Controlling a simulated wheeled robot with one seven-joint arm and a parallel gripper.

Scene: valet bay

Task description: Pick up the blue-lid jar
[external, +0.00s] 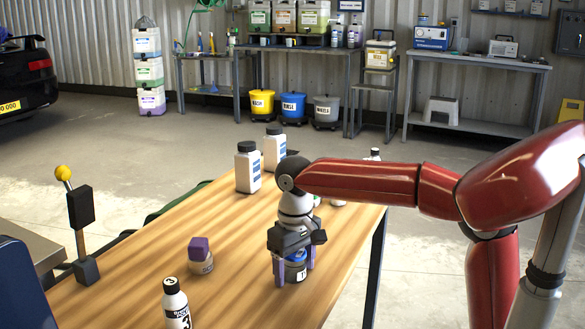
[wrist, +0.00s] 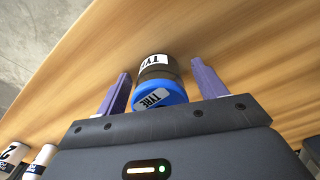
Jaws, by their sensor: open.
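The blue-lid jar (external: 295,266) stands on the wooden table, a dark jar with a blue lid and a white label. In the wrist view the blue-lid jar (wrist: 158,84) shows between the two purple fingers, its lid and label marked "TYRE". My gripper (external: 294,268) is open and points down over the jar, with a finger on either side of it. In the wrist view my gripper (wrist: 162,85) shows a gap between each finger and the jar. In the external view the gripper body hides part of the lid.
A jar with a purple block-shaped top (external: 200,255) stands to the left. A white bottle with a black cap (external: 176,306) is at the front. Two larger white bottles, one nearer (external: 248,170) and one farther (external: 274,149), stand behind. The table (external: 130,270) between them is clear.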

